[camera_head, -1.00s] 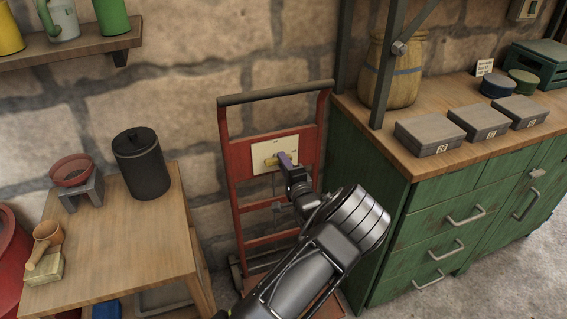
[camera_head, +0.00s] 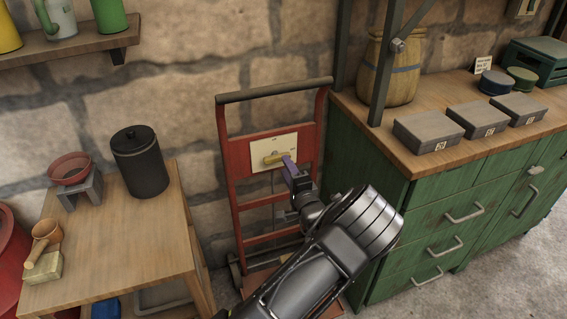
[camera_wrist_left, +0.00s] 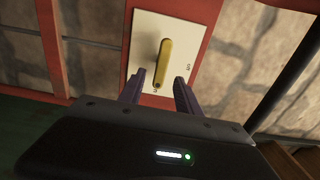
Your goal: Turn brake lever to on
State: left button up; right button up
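The yellow brake lever (camera_head: 273,158) is mounted on a white plate (camera_head: 259,149) fixed to a red hand truck. In the left wrist view the lever (camera_wrist_left: 164,62) runs lengthwise down the plate (camera_wrist_left: 143,32), its free end near the lower edge. My left gripper (camera_wrist_left: 160,78) is open, with its two purple fingers apart. The lever's free end shows between the fingertips in that view; I see no clear contact. In the head view the gripper (camera_head: 289,163) is at the lever's right end. My right gripper is not in view.
The red hand truck (camera_head: 228,150) stands against the stone wall. A green cabinet (camera_head: 395,215) with several grey boxes is close on the right. A wooden table (camera_head: 110,235) with a black canister (camera_head: 140,160) is on the left.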

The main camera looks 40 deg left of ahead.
pick_arm(q)
jog(key=v, duration=0.3)
jog(key=shift+s+d, duration=0.15)
jog(key=shift+d, duration=0.05)
dwell(0.5)
jog(key=s+d+f+n+g+h+p, duration=0.2)
jog(key=s+d+f+h, duration=0.35)
jog(key=f, duration=0.45)
jog(key=s+d+f+n+g+h+p, duration=0.1)
jog(key=s+d+f+n+g+h, duration=0.1)
jog(key=s+d+f+h, duration=0.65)
jog(key=s+d+n+g+h+p, duration=0.3)
jog(key=s+d+n+g+h, duration=0.2)
jog(key=s+d, duration=1.3)
jog(key=shift+s+d+g, duration=0.35)
jog(key=shift+d+g, duration=0.05)
jog(key=shift+d, duration=0.6)
